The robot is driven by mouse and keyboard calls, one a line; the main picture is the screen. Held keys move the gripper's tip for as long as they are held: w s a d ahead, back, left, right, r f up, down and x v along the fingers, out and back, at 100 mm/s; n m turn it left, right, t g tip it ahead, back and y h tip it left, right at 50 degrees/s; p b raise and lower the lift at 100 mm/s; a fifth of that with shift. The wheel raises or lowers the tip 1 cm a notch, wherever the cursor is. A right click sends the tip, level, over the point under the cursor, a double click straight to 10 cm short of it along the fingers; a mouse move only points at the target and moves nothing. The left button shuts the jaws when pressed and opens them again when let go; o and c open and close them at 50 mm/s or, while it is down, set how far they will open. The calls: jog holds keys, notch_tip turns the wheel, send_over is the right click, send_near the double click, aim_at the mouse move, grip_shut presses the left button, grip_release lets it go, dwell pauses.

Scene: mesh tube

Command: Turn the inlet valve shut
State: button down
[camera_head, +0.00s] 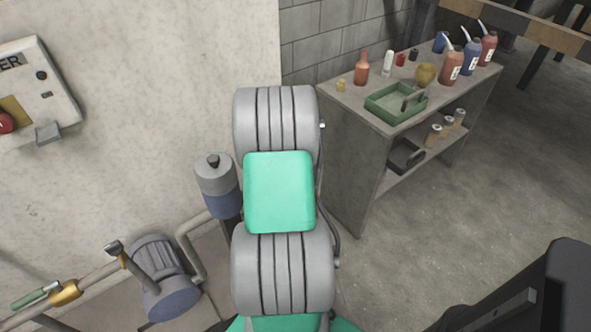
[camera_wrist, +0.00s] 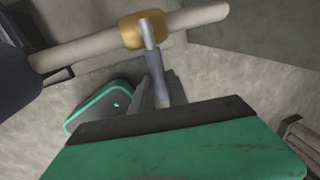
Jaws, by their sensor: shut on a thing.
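In the wrist view, a brass valve body (camera_wrist: 146,30) sits on a pale pipe (camera_wrist: 85,52). Its metal lever (camera_wrist: 158,72), with a blue-grey sleeve, stands across the pipe and points down toward my gripper (camera_wrist: 157,101). My gripper is shut on the lever's lower end. The lever's far end is hidden by the green and dark housing in front. In the head view, my arm covers the middle and my gripper does not show. Another brass valve (camera_head: 65,291) with a green-gripped lever (camera_head: 36,296) shows at lower left, its lever roughly along its pipe.
A blue-grey motor or pump (camera_head: 163,277) and a grey-and-blue canister (camera_head: 218,185) stand left of my arm. A wall box (camera_head: 42,88) hangs at upper left. A shelf (camera_head: 345,165) with bottles and a green tray (camera_head: 393,116) stands right.

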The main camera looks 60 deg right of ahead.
jog(key=shift+s, duration=0.1)
jog(key=c, duration=1.3)
grip_release()
notch_tip(320, 180, up, 8)
jog(key=a, duration=0.1)
jog(key=shift+w+a+f, duration=0.15)
jog(key=shift+w+a, duration=0.1)
jog(key=shift+w, duration=0.15)
jog(key=shift+p, duration=0.3)
jog(key=w+a+r+n+t+p, duration=0.1)
jog(key=w+a+r+n+p, duration=0.3)
jog(key=a+r+n, duration=0.5)
jog(key=w+a+r+n+t+p, duration=0.25)
jog(key=w+a+r+n, duration=0.2)
jog(key=a+n, duration=0.75)
jog(key=s+a+r+n+y+p, duration=0.1)
jog(key=s+a+r+n+p, duration=0.1)
jog(key=a+n, duration=0.7)
jog(key=s+a+r+n+y+p, duration=0.1)
jog(key=s+a+r+n+p, duration=0.2)
jog(key=a+n, duration=0.7)
jog(key=shift+s+a+r, duration=0.25)
jog(key=shift+s+a, duration=0.3)
jog(key=shift+a, duration=0.1)
